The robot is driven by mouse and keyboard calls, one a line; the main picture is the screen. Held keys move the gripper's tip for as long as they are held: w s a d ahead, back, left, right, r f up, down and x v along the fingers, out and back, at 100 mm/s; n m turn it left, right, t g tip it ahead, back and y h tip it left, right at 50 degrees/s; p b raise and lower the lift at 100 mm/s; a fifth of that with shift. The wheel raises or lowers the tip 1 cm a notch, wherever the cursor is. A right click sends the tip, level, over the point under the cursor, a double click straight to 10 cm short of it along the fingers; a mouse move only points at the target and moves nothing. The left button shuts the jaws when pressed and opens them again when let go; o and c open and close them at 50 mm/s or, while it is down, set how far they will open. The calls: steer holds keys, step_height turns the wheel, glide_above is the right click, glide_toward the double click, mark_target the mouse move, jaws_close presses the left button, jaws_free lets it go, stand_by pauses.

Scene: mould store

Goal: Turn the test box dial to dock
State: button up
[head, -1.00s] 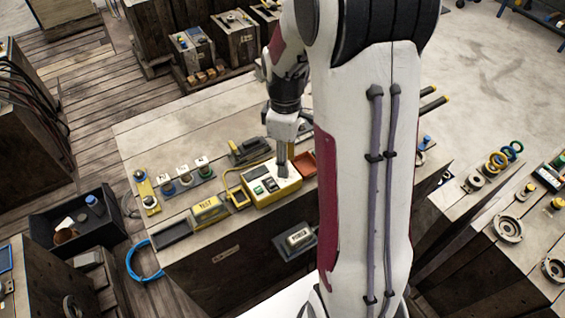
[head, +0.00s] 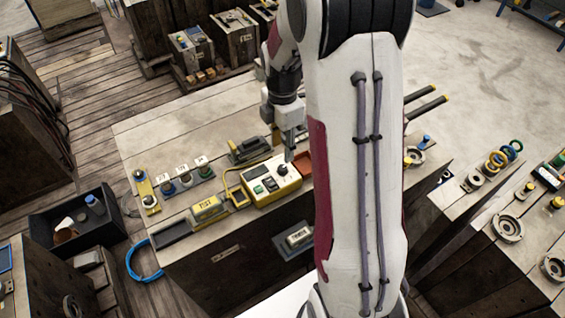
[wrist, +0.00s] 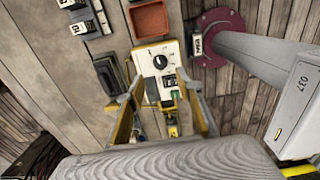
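The test box (head: 262,196) is a yellow case with a pale top, standing on the wooden bench. Its black round dial (head: 283,169) is at the right end of the top. In the wrist view the box (wrist: 146,53) shows from above, with the dial (wrist: 160,62) uncovered. The marks around the dial are too small to read. My gripper (head: 289,158) points down just above the dial, apart from it. In the wrist view the gripper's (wrist: 161,92) two fingers stand apart with nothing between them, so it is open and empty.
A red-brown tray (head: 306,160) stands close behind the box. A dark device (head: 248,151) lies beside it. A yellow TEST block (head: 208,208) and several labelled knobs are to the left. The bench's back left is clear.

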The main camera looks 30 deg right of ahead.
mark_target(283, 167)
stand_by(0.3)
steer(key=shift+f, duration=3.9)
jaws_close()
